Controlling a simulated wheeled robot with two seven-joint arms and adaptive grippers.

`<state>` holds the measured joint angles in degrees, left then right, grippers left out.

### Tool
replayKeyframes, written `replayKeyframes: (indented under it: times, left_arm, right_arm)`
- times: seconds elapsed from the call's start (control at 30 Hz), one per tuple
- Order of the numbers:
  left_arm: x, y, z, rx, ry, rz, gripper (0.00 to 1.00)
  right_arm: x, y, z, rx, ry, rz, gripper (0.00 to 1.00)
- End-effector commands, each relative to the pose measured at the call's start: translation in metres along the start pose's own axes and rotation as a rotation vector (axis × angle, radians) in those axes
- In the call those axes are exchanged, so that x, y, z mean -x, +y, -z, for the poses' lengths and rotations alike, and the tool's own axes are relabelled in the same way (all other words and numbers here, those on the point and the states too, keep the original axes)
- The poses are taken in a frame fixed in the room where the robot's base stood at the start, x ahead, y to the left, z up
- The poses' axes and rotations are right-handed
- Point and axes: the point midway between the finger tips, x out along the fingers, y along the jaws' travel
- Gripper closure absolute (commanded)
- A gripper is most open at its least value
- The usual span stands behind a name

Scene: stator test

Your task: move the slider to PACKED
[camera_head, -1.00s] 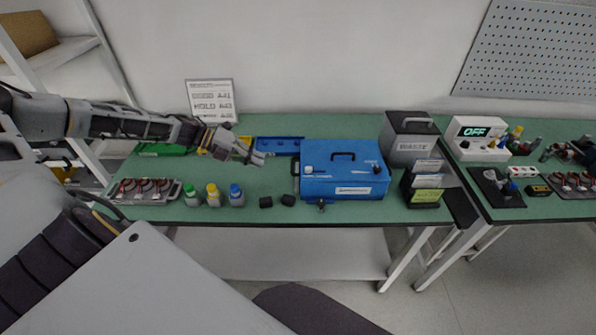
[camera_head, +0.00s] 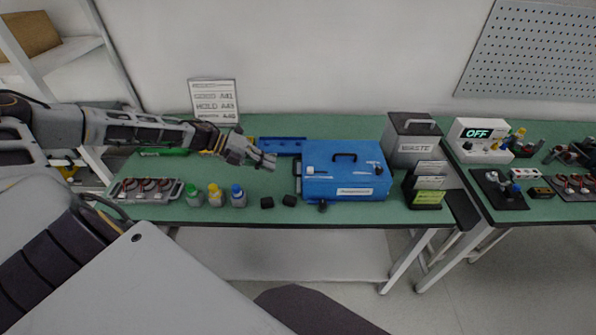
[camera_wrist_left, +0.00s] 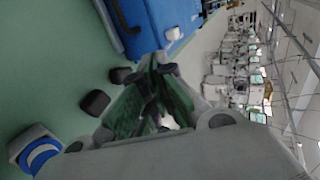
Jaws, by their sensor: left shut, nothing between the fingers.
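My left gripper (camera_head: 271,161) is shut and empty above the green bench, just left of the blue box (camera_head: 345,190). The blue box has a dark top handle, a small white knob (camera_head: 310,170) at top left, a dark knob at right and a pale front label. It also shows at the top of the left wrist view (camera_wrist_left: 158,18). The left gripper's fingers (camera_wrist_left: 150,105) show close together in that view. I cannot make out a part marked PACKED or pick out the slider for certain. My right gripper is not in view.
Two black blocks (camera_head: 289,200) and several capped bottles (camera_head: 214,196) stand along the front edge. A blue tray (camera_head: 283,146) lies behind the gripper. A waste bin (camera_head: 411,145) and card holder (camera_head: 427,190) stand right of the box. A sign (camera_head: 214,101) stands at the back.

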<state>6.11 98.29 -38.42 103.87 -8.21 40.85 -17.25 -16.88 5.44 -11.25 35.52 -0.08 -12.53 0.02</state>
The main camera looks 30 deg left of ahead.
Motion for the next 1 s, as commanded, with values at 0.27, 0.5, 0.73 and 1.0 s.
replayKeyframes:
  times: [0.27,0.5,0.73,1.0]
  left_arm:
    - [-0.021,0.000,0.000,0.000,-0.001,0.003,1.00]
    - [-0.036,0.000,0.000,-0.001,0.000,0.002,1.00]
    - [-0.050,0.000,0.000,-0.001,-0.001,0.002,1.00]
    - [-0.067,-0.001,0.000,-0.002,-0.001,0.003,1.00]
  right_arm:
    - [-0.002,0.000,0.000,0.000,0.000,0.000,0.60]
    - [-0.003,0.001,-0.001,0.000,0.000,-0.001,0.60]
    - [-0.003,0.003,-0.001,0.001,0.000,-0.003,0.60]
    - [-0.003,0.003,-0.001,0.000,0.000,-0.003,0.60]
